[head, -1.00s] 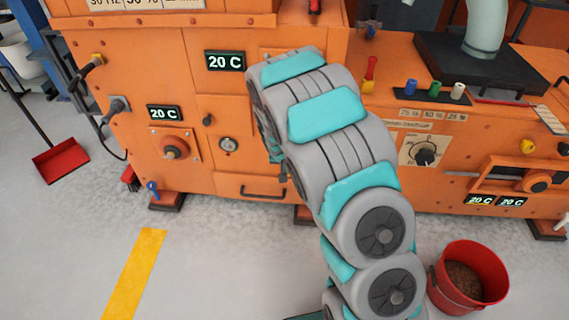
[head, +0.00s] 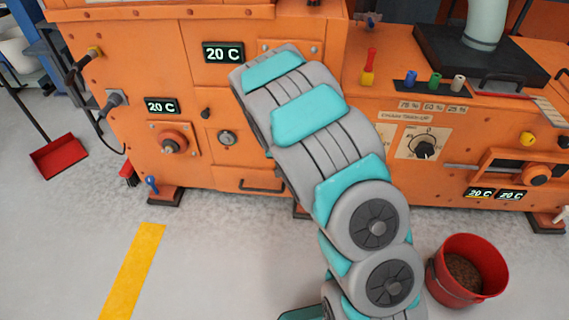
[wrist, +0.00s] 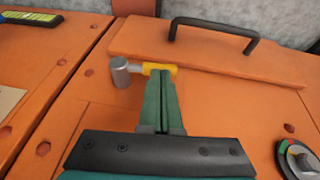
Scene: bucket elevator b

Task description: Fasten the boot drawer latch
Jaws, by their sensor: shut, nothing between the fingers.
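The boot drawer shows in the wrist view as an orange front panel (wrist: 200,48) with a black bar handle (wrist: 214,28). In the head view its dark handle (head: 262,187) is low on the orange machine. The latch, a grey metal cylinder (wrist: 120,72) on an arm with a yellow end (wrist: 158,68), lies beside the panel's edge. My gripper (wrist: 161,78) is shut and empty, its green fingertips at the yellow end. They overlap it in view; I cannot tell whether they touch. In the head view my arm hides the gripper and the latch.
A round gauge or dial (wrist: 298,160) is at the lower right of the wrist view. In the head view a red bucket (head: 440,285) stands on the floor at the right, and a red dustpan (head: 60,157) lies at the left. The floor in front is clear.

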